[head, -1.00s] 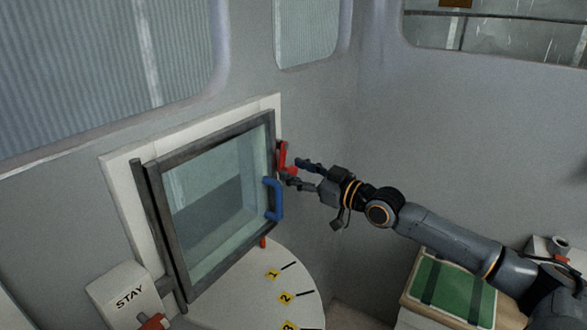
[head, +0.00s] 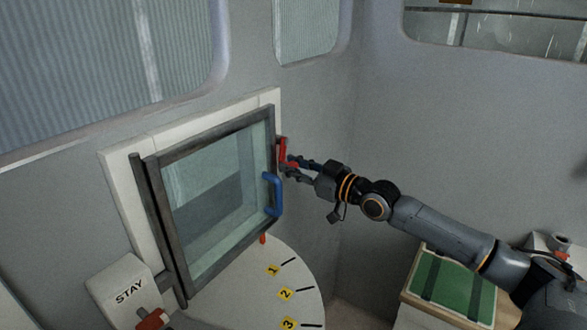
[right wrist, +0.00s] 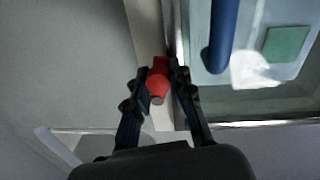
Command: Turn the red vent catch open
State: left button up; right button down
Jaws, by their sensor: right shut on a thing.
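The red vent catch (head: 282,151) is on the right edge of the window vent's frame in the head view, above the blue handle (head: 273,195). It points roughly upright along the frame. My right gripper (head: 287,165) is at the catch, its fingers around the lower part. In the right wrist view the red catch (right wrist: 158,78) sits between the two fingers of my right gripper (right wrist: 161,85), which are shut on it. The fingers partly hide the catch. The glazed vent panel (head: 215,195) is in its dark frame. My left gripper is not in view.
A white dial plate (head: 255,300) with yellow number labels lies below the vent. A white box marked STAY (head: 128,290) with a red knob (head: 153,320) is at lower left. A green-topped box (head: 455,287) stands below my right arm. The wall right of the catch is bare.

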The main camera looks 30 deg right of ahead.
jog(key=n+b, duration=0.1)
jog(key=d+n+b, duration=0.1)
jog(key=b, duration=0.1)
jog(key=shift+w+f, duration=0.2)
jog(key=shift+d+r+n+b, duration=0.1)
jog(key=shift+r+n+b, duration=0.05)
jog(key=shift+n+b, duration=0.2)
jog(key=c, duration=1.2)
grip_release()
jog(key=shift+o, duration=0.2)
